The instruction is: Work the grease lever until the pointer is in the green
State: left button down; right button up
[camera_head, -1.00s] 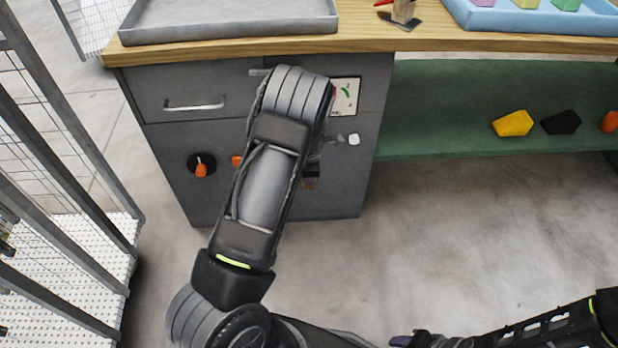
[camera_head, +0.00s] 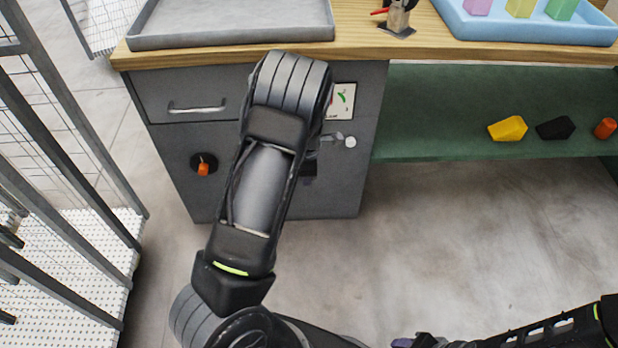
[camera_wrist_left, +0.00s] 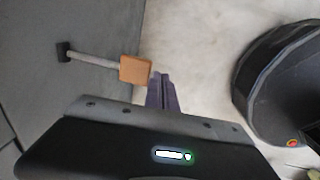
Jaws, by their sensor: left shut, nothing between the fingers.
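The lever shows in the left wrist view as a pale rod ending in an orange-tan block (camera_wrist_left: 135,70), fixed to a grey face. My left gripper (camera_wrist_left: 161,90) is shut and empty, its purple fingers just right of the block; I cannot tell whether they touch. In the head view my left arm hides the lever, and only a dark bit of the gripper (camera_head: 309,168) shows. The gauge card (camera_head: 341,101) has green and red marks and is partly covered by my arm; the pointer cannot be read. My right gripper (camera_head: 415,341) shows partly at the bottom edge.
A grey tray (camera_head: 230,38) and a blue tray (camera_head: 540,32) are on top. A green shelf (camera_head: 440,130) holds several blocks. A mesh rack stands left.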

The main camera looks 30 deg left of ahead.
pick_arm(q)
jog(key=r, duration=0.1)
jog(key=s+d+r, duration=0.1)
jog(key=r, duration=0.1)
jog(key=s+r+p, duration=0.1)
jog(key=shift+s+d+r, duration=0.1)
jog(key=shift+d+r, duration=0.25)
jog(key=shift+r, duration=0.05)
pick_arm(e)
jog(key=shift+r, duration=0.65)
pick_arm(q)
jog(key=shift+a, duration=0.1)
